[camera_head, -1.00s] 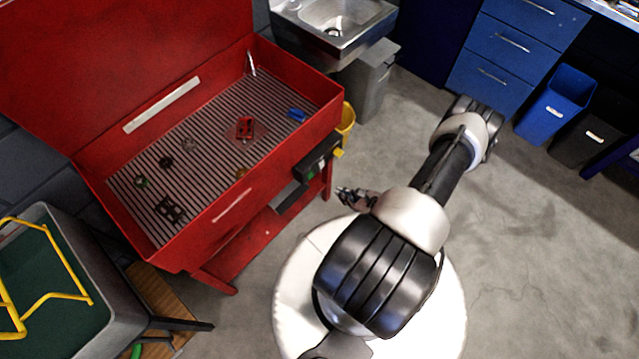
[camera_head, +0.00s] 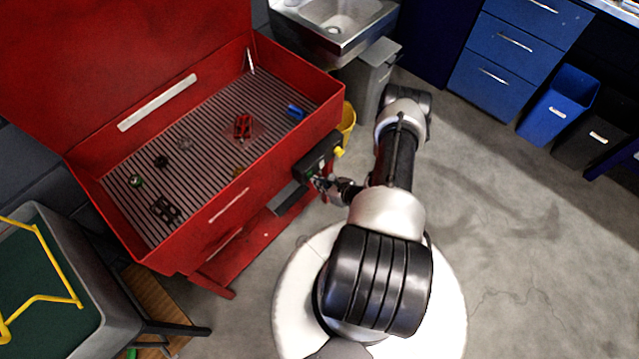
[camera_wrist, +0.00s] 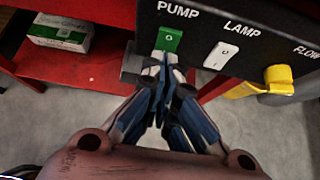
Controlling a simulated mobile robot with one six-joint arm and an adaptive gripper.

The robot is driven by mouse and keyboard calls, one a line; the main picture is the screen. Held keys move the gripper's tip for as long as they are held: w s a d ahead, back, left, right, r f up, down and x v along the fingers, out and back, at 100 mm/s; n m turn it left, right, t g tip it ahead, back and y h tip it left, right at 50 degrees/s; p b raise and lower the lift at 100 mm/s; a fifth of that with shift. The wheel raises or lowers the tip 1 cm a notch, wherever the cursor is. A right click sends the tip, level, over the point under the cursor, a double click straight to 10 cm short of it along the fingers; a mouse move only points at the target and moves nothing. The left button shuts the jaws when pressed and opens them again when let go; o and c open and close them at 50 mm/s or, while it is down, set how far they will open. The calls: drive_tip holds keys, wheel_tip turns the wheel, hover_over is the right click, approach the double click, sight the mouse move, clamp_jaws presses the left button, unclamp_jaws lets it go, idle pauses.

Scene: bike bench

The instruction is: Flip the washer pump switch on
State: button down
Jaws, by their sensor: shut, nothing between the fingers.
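The red parts washer (camera_head: 230,215) stands open at the left, with its black control panel (camera_head: 316,158) on the front right corner. In the wrist view the panel shows a green rocker switch (camera_wrist: 168,38) under the word PUMP. My gripper (camera_wrist: 167,62) is shut and empty, its fingertips at the lower edge of the green switch. I cannot tell whether they touch it. The gripper also shows beside the panel in the head view (camera_head: 318,183). The fingertips hide a little of the area below the switch.
A white LAMP switch (camera_wrist: 221,55) and a yellow FLOW knob (camera_wrist: 279,78) sit right of the pump switch. A white and green box (camera_wrist: 60,33) lies on the red lower shelf. A yellow bucket (camera_head: 347,119) stands behind the panel.

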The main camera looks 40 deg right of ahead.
drive_tip(key=shift+w+f, duration=0.15)
drive_tip(key=shift+w, duration=0.15)
drive_tip(key=shift+r+p, duration=0.35)
drive_tip(key=shift+r, duration=0.55)
